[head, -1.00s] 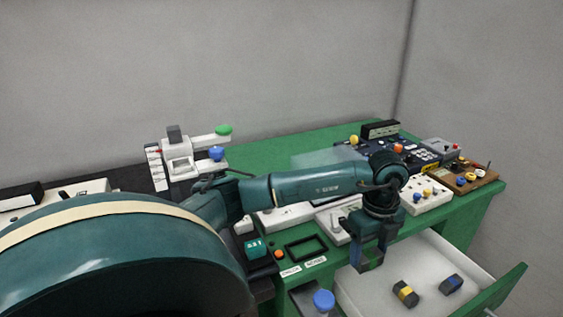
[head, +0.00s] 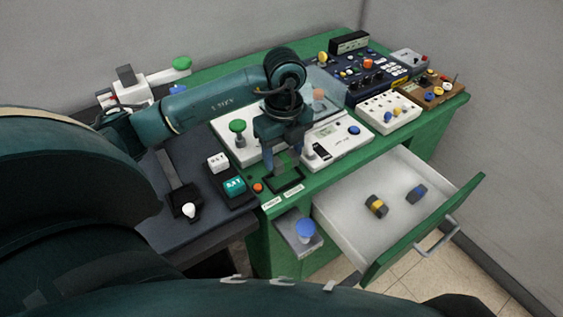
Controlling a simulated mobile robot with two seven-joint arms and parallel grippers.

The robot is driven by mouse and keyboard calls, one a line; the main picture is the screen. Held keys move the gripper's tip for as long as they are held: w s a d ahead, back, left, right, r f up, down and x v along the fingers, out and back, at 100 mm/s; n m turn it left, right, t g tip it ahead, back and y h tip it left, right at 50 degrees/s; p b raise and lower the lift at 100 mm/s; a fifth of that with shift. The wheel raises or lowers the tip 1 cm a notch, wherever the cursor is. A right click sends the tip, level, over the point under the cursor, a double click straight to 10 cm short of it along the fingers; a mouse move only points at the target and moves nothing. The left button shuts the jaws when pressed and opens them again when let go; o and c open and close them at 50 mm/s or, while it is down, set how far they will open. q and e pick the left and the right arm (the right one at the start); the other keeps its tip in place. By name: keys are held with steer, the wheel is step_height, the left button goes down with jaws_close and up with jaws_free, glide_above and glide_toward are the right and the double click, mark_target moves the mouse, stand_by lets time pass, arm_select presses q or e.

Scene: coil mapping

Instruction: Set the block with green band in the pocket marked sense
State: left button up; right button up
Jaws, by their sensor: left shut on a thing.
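My left gripper (head: 283,158) points down over the green bench. It is shut on a small block, mostly hidden between the fingers; a bit of green shows there, but its band is not clear. Right below is a dark-rimmed rectangular pocket (head: 291,184) in the bench top. I cannot tell whether the block touches the pocket. Two small white labels lie in front of the pocket, one (head: 271,203) to the left and one (head: 293,191) to the right; their words are too small to read. My right gripper is out of view.
An open white drawer (head: 345,205) holds a yellow-banded block (head: 376,206) and a blue-banded block (head: 416,194). White instrument boxes (head: 345,138) stand close behind the gripper. A teal meter (head: 235,187) and an orange button (head: 258,188) are left of the pocket.

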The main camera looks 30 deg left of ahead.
mark_target(283, 156)
arm_select(q)
step_height(283, 156, down, 4)
steer(key=shift+f, duration=0.15)
stand_by(0.3)
steer(key=shift+f, duration=0.2)
steer(key=o, duration=1)
steer(key=shift+o, duration=0.2)
steer(key=shift+r, duration=0.1)
